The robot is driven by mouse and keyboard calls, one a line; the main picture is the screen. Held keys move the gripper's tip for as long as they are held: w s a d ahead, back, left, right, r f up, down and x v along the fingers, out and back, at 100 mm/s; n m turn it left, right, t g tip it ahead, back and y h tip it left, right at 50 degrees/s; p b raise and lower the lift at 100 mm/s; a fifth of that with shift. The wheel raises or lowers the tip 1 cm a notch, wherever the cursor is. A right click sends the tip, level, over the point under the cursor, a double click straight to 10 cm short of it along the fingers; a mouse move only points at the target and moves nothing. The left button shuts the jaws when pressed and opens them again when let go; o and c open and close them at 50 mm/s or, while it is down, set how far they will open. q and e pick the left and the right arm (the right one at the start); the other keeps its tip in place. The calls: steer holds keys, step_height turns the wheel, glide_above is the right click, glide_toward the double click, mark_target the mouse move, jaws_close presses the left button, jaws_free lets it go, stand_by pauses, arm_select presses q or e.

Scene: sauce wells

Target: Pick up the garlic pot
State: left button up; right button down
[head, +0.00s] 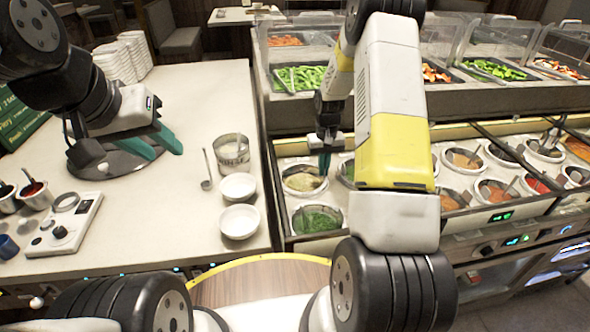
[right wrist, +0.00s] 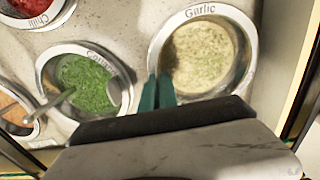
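The garlic pot (head: 303,181) is a round metal pot of pale, green-flecked sauce at the left end of the sauce counter. Its "Garlic" label shows on the rim in the right wrist view (right wrist: 205,62). My right gripper (right wrist: 157,92) points down at the pot, its teal fingers close together on either side of the rim wall; they look shut on it. In the head view the right gripper (head: 324,162) is at the pot's far right edge. Whether the pot is lifted is hard to tell. My left gripper (head: 160,147) is open and empty above the left table.
A green sauce pot (head: 317,218) sits directly in front of the garlic pot. Other sauce pots, several with spoons, fill the counter to the right. Two white bowls (head: 239,221), a metal container (head: 232,152) and a ladle (head: 206,172) stand on the left table.

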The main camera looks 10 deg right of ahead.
steer(key=shift+w+r, duration=0.1)
steer(key=shift+r, duration=0.1)
step_height(320, 180, up, 18)
stand_by(0.9)
stand_by(0.4)
steer(key=shift+r, duration=1)
